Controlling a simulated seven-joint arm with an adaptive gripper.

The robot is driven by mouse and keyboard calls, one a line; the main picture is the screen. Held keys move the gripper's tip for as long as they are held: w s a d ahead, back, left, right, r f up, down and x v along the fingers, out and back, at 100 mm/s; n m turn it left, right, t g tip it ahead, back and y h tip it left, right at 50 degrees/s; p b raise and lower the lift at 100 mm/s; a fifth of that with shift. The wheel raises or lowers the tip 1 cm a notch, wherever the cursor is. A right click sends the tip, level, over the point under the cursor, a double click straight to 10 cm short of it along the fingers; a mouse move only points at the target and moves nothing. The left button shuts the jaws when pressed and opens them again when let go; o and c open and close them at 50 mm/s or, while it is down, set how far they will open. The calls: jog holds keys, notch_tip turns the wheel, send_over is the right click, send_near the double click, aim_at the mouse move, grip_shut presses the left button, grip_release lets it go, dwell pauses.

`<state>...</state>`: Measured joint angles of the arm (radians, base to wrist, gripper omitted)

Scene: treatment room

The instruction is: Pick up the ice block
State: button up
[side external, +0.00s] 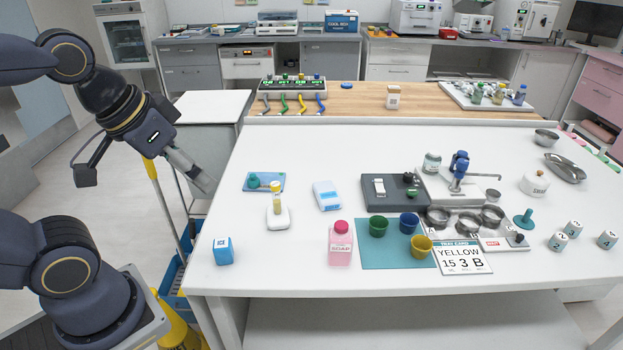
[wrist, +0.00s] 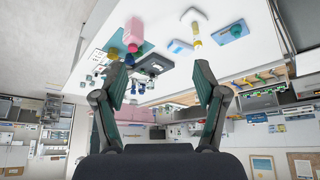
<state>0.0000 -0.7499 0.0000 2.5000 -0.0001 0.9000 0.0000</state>
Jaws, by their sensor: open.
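A small bright blue cube (side external: 223,251) with a pale mark sits near the left front corner of the white table. A flatter light-blue and white block (side external: 327,196) lies further in, and it also shows in the wrist view (wrist: 180,46). I cannot tell for sure from the labels which is the ice block. My gripper (side external: 207,184) is beyond the table's left edge, up and left of both, touching nothing. In the wrist view its two fingers (wrist: 162,85) stand wide apart with nothing held between them. The blue cube is not seen in the wrist view.
A pink soap bottle (side external: 341,245) stands right of the cube. Cups stand on a teal mat (side external: 375,258). The table's left front corner is otherwise clear.

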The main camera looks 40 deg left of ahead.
jog(key=n+g, duration=0.6)
jog(key=n, duration=2.3)
send_over(222, 243)
notch_tip(222, 243, down, 15)
notch_tip(222, 243, down, 12)
jog(key=shift+s+r, duration=0.1)
jog(key=shift+r, duration=0.1)
jog(key=shift+f, duration=2.55)
